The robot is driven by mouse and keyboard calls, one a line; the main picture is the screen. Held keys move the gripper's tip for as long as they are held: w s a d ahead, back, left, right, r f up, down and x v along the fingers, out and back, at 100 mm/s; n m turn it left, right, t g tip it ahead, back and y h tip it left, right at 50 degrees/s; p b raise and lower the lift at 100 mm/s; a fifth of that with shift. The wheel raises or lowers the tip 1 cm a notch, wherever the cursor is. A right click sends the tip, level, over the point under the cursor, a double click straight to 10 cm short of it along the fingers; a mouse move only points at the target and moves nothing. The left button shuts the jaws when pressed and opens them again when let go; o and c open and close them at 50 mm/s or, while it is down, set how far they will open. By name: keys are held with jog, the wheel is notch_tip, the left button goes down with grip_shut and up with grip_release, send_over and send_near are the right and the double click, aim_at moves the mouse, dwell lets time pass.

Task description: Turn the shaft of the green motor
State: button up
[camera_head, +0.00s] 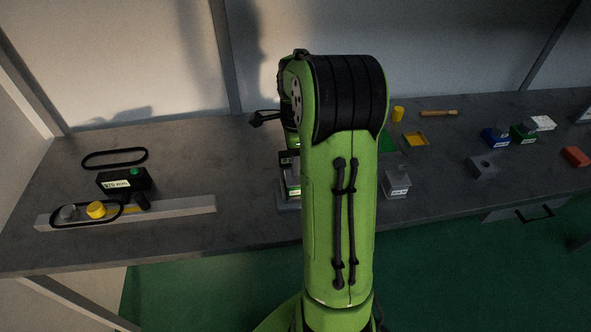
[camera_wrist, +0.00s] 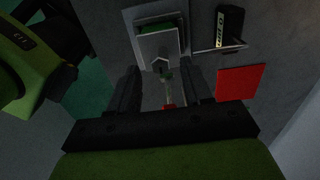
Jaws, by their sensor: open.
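In the wrist view a grey-faced block with green edges (camera_wrist: 158,46) sits on a pale plate, between and beyond my fingertips. It may be the green motor; I cannot tell for sure. A slim pale rod (camera_wrist: 168,86) shows between my fingers, below the block in the picture, with a small red part at its lower end. My gripper (camera_wrist: 166,82) is open, one finger on each side of the rod, with gaps visible. In the head view my arm hides the gripper and most of this spot. A small green block (camera_head: 522,133) stands on the bench at the right.
In the wrist view a black box with a yellow label (camera_wrist: 230,24) and a red square (camera_wrist: 240,82) lie to the right.

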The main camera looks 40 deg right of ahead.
notch_tip(320, 180, down, 4)
jog(key=shift+r, duration=0.15)
jog(key=shift+c, duration=0.2)
grip_shut()
jog(key=shift+r, duration=0.1)
